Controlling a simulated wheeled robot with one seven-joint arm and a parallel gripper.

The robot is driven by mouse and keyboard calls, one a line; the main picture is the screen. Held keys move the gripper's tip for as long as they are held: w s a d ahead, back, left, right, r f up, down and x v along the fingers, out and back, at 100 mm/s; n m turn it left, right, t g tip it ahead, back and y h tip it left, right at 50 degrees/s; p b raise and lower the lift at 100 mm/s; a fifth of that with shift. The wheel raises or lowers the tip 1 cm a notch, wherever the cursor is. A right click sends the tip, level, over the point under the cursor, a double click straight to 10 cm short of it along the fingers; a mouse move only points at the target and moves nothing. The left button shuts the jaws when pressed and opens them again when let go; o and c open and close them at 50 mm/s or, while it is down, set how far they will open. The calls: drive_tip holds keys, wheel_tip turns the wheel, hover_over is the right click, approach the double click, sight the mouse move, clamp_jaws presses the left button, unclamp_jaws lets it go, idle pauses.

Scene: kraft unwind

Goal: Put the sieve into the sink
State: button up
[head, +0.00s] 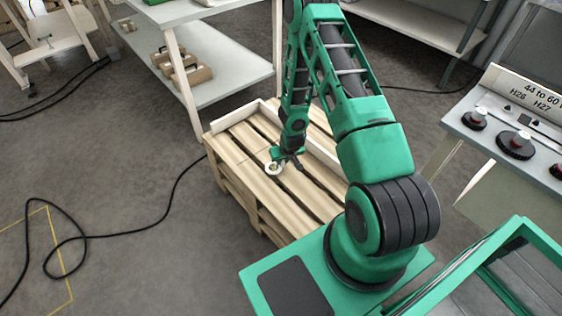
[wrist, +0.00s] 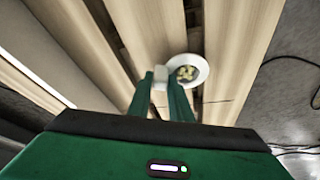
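A small round white-rimmed thing (head: 273,168) is at my gripper, above or on the wooden pallet; I take it for the sieve but cannot be sure. In the wrist view its round rim (wrist: 203,66) shows yellowish bits inside, just beyond the right fingertip. A short white block, perhaps its handle (wrist: 160,76), shows between the fingertips. My gripper (head: 288,160) points down over the pallet, and its two green fingers (wrist: 162,92) stand a little apart in the wrist view. Whether they press on the white block is unclear. No sink is recognisable.
The slatted pallet stack (head: 239,165) has a raised pale edge board along its back. A white shelved table (head: 215,80) with wooden boxes (head: 180,70) stands behind. A control panel (head: 515,130) is at right. Black cable (head: 130,233) lies across open floor at left.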

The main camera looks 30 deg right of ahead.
drive_tip(key=shift+o, duration=1.4)
drive_tip(key=shift+r, duration=0.1)
drive_tip(key=v, duration=1.2)
